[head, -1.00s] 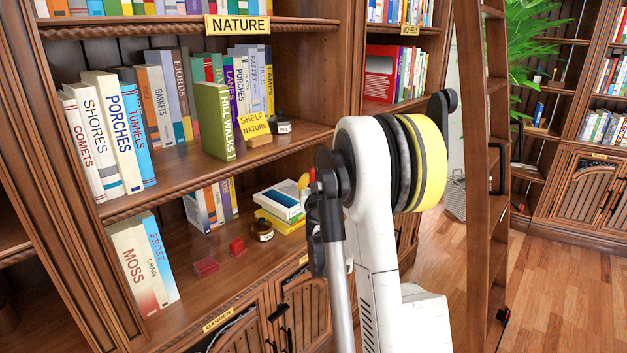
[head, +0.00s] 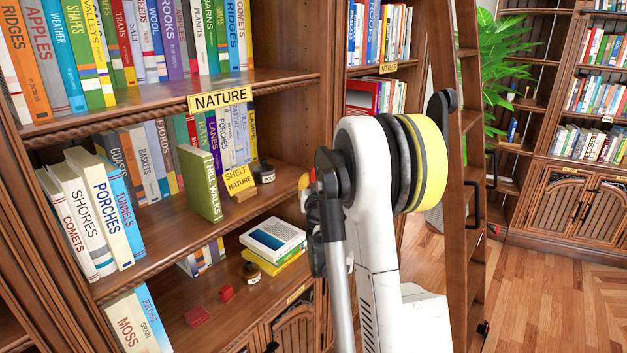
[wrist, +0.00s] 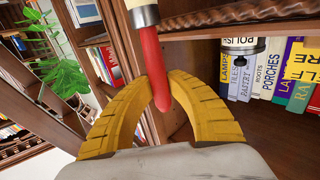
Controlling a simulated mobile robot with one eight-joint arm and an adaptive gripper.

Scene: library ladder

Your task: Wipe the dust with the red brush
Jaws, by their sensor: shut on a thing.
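In the wrist view, my gripper (wrist: 160,95) has its two yellow ribbed fingers closed around the red brush (wrist: 152,60). The brush's slim red part runs between the fingers, and a cream and metallic part shows at the top edge; its far end is out of view. In the head view, my arm hides most of the gripper; only a small yellow and red bit (head: 305,181) shows beside it, in front of the bookcase's right side. I cannot make out any dust on the shelves in either view.
The middle shelf holds books, a green "Hill Walks" book (head: 200,183), a yellow shelf card (head: 238,182) and a dark polish tin (head: 264,172). The lower shelf holds red blocks (head: 226,293), a jar (head: 250,272) and stacked books (head: 272,236). A wooden ladder (head: 456,200) stands right.

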